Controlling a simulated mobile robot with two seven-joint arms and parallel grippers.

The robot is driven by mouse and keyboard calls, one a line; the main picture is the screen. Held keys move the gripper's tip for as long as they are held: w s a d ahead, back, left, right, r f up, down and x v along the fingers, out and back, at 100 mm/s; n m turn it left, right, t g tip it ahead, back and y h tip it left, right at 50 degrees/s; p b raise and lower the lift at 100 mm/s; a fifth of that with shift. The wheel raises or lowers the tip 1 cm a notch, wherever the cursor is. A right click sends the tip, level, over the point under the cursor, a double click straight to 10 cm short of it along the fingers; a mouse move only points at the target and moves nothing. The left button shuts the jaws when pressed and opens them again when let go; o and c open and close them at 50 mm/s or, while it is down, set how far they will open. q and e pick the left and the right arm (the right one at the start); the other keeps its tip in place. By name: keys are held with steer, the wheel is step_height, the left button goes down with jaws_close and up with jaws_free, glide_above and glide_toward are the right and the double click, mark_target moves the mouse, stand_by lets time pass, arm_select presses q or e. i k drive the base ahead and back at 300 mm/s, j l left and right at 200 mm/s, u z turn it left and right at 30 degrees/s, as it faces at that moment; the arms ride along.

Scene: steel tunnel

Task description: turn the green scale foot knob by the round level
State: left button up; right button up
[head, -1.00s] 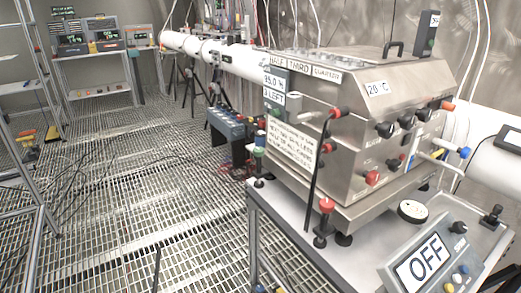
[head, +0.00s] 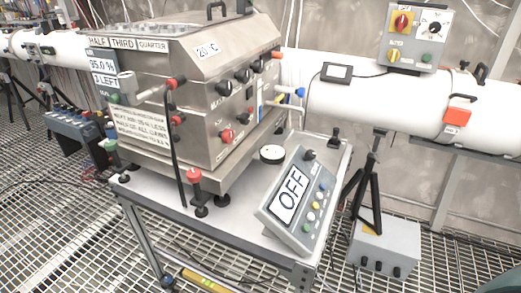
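A small green knob (head: 109,145) shows at the left corner of the platform under the steel box, partly crowded by other parts. A red knob (head: 194,176) stands on a black foot at the platform's front corner. A round white disc with a black rim (head: 272,153), looking like the round level, lies on the right side of the table by the box. Its bubble is too small to make out. Neither of my grippers shows in the head view.
The steel box (head: 185,60) stands on the wheeled table (head: 150,198). A black rod or hose (head: 175,150) hangs before it. A tripod (head: 368,190) and grey box (head: 385,247) stand to the right.

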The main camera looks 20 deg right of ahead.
mark_target(112, 145)
steer(key=i+j+z, duration=0.1)
steer(key=j+z, duration=0.3)
steer(key=j, duration=0.15)
steer(key=j+z, duration=0.45)
steer(key=k+j+z, duration=0.1)
steer(key=j+z, duration=0.3)
steer(key=j, duration=0.25)
